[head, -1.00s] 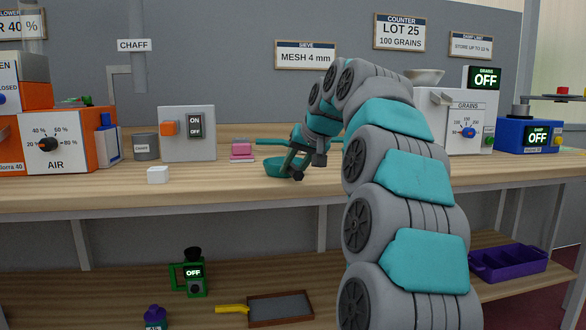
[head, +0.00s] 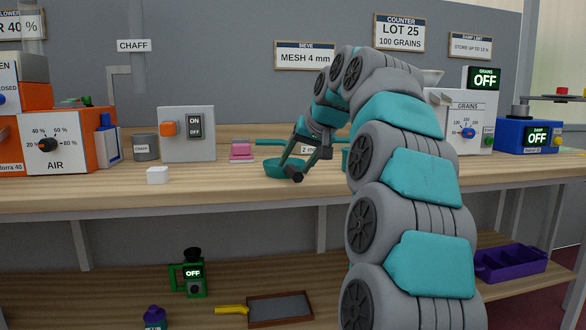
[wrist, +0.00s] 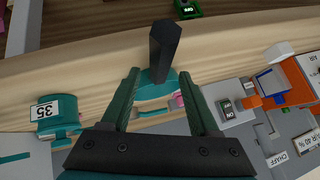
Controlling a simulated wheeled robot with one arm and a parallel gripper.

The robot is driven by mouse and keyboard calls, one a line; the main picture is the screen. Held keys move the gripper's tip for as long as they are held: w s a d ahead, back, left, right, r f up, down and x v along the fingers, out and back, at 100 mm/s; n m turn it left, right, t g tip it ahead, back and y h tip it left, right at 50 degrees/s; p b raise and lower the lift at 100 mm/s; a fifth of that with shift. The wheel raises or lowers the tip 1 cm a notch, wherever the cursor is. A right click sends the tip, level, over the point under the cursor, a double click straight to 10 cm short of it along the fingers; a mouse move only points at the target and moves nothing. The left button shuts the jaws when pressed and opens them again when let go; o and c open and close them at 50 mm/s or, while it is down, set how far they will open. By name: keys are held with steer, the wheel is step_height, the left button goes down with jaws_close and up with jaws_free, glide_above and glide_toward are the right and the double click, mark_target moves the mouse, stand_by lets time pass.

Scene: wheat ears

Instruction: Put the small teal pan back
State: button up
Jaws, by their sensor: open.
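The small teal pan (head: 284,168) stands near the front edge of the workbench, left of my arm. My gripper (head: 294,174) is open, tilted down over the pan's right side, and hides part of it. In the wrist view, teal pan surface (wrist: 152,92) shows between the spread fingers of my gripper (wrist: 162,78). A dark bar crosses in front of it there. I cannot tell whether a finger touches the pan.
A teal container (wrist: 57,113) marked 35 stands apart from the pan. The counter machine (head: 472,125) is right of my arm. The lower shelf holds a sieve tray (head: 280,307).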

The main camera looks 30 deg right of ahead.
steer(key=v, duration=0.9)
steer(key=shift+s+r+p, duration=0.2)
steer(key=shift+r+p, duration=0.05)
steer(key=shift+p, duration=0.05)
